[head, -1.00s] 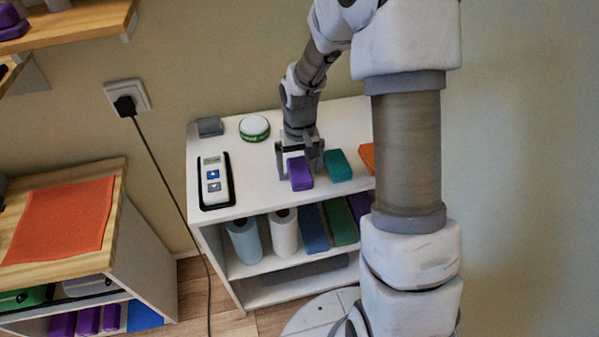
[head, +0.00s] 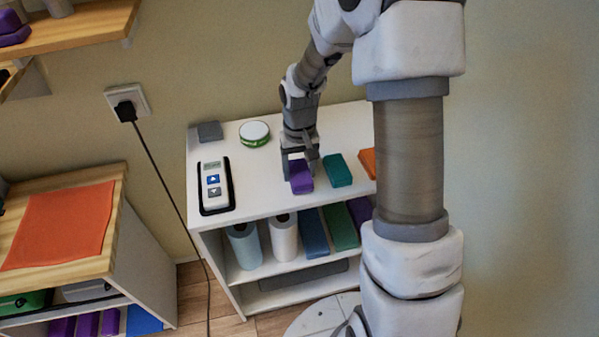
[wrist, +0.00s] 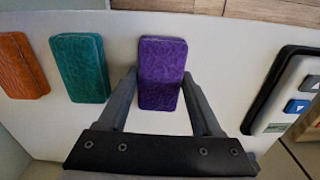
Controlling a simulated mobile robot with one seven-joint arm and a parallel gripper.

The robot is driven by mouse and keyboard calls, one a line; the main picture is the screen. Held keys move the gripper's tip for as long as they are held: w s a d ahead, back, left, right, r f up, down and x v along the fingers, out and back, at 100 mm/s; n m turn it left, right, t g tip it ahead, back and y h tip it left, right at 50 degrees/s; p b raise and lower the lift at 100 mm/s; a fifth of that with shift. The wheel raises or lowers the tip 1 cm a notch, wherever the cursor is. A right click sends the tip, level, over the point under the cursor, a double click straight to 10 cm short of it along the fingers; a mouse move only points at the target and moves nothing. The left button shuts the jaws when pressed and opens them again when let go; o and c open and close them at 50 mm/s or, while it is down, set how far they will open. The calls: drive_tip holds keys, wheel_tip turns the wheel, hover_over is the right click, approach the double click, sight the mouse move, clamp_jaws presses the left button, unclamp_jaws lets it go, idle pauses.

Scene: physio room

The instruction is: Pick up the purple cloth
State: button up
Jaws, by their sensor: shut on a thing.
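The purple cloth (head: 301,182) is a small folded block near the front edge of the white shelf top. My gripper (head: 301,165) reaches down over it from behind. In the wrist view the purple cloth (wrist: 162,60) lies between the two fingers of my gripper (wrist: 160,78), one along each side. The gripper is shut on the cloth. I cannot tell whether the cloth is clear of the surface.
A teal block (head: 337,170) lies close to the right of the cloth, with an orange one (head: 367,162) beyond. A handheld device on a black tray (head: 216,187) lies left. A round green-and-white tin (head: 254,133) and a grey block (head: 209,131) stand behind.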

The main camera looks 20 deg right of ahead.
sight(299, 170)
wheel_tip(299, 170, up, 3)
drive_tip(key=shift+r, duration=0.15)
drive_tip(key=s+d+r, duration=0.1)
drive_tip(key=s+r, duration=0.2)
drive_tip(key=s, duration=0.2)
drive_tip(key=s+d+r+p, duration=0.1)
drive_tip(key=s+d+r, duration=0.1)
drive_tip(key=s, duration=0.4)
drive_tip(key=shift+d+r, duration=0.25)
drive_tip(key=shift+r, duration=0.65)
drive_tip(key=shift+s, duration=0.1)
